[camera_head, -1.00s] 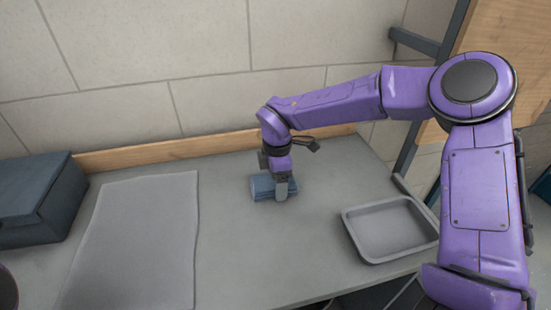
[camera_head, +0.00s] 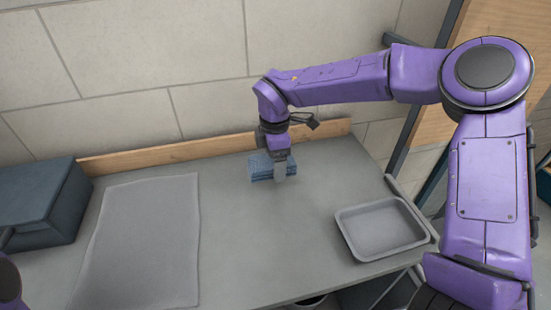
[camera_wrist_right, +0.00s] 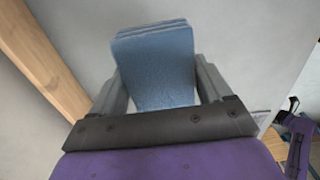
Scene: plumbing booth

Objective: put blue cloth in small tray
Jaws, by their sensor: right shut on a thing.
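The blue cloth (camera_head: 261,167) is folded in layers and sits between the fingers of my right gripper (camera_head: 280,172), near the back of the table. In the right wrist view the cloth (camera_wrist_right: 158,60) stands out past both fingertips, and my right gripper (camera_wrist_right: 160,92) is shut on it. It appears to be held a little above the tabletop. The small grey tray (camera_head: 385,258) lies at the right front of the table, empty, apart from the gripper. My left gripper is not in view; only a bit of purple shows at the lower left edge.
A grey mat (camera_head: 140,240) lies flat on the left of the table. A dark blue box (camera_head: 40,200) stands at the far left. A wooden strip (camera_head: 170,154) runs along the wall. The tabletop between mat and tray (camera_head: 270,235) is clear.

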